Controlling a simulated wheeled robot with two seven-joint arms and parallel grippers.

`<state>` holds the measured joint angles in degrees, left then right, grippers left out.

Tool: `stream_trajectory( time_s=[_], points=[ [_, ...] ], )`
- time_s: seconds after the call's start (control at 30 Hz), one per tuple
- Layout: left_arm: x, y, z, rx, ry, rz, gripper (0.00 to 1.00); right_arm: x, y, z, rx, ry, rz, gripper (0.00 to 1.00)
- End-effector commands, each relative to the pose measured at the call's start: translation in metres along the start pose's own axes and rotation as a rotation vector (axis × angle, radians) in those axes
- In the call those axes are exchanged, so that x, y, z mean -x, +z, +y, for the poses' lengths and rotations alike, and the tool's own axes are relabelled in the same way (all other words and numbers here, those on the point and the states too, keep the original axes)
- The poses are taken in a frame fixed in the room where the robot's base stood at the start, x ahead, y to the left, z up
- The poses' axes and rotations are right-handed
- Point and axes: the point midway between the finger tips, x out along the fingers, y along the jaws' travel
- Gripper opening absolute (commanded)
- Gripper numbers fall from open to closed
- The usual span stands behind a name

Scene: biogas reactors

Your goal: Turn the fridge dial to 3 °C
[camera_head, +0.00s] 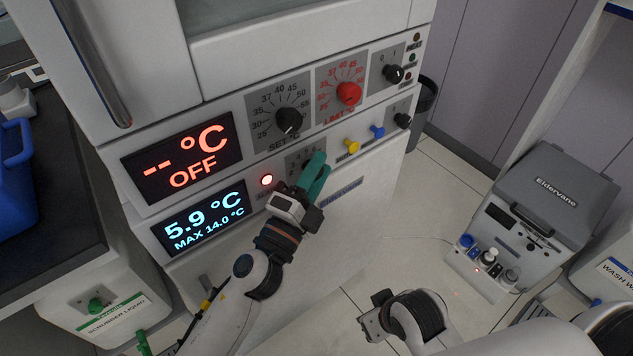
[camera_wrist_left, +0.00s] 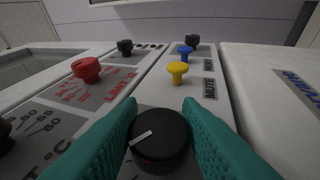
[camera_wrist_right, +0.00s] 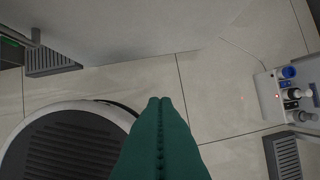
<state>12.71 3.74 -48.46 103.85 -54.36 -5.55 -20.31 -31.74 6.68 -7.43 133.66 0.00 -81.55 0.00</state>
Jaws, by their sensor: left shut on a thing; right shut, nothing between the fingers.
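The fridge dial (camera_wrist_left: 160,142), a black knob with a white pointer line, sits between the teal fingers of my left gripper (camera_wrist_left: 161,118). Its pointer lies toward the left finger in the left wrist view. In the head view the left gripper (camera_head: 314,172) covers the dial, and part of its grey scale plate (camera_head: 296,161) shows beside it. The scale numbers are too small or hidden to read surely. The lower display (camera_head: 203,219) reads 5.9 °C, MAX 14.0 °C. My right gripper (camera_wrist_right: 160,102) is shut and empty, low over the floor.
Above are a black set dial (camera_head: 288,120), a red limit dial (camera_head: 348,93) and the upper display (camera_head: 181,158) reading OFF. A yellow knob (camera_head: 352,146) and a blue knob (camera_head: 377,131) stick out to the right. A grey Eldervane unit (camera_head: 545,205) stands at right.

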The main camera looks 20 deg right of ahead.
Motion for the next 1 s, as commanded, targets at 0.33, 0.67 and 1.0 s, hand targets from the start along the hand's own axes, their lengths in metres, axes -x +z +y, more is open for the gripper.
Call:
stream_trajectory(
  time_s=[0.33, 0.67, 1.0],
  points=[
    [0.001, 0.001, -0.003, 0.033, 0.08, 0.001, 0.09, 0.024, 0.08, 0.01, 0.012, 0.019, -0.45, 0.0],
    [0.001, 0.001, -0.001, 0.051, 0.128, 0.004, 0.09, 0.059, 0.148, 0.022, 0.017, 0.047, -0.895, 0.0],
    [0.001, 0.001, 0.001, 0.058, 0.146, 0.005, 0.09, 0.081, 0.168, 0.026, 0.016, 0.059, -1.072, 0.0]
  ],
)
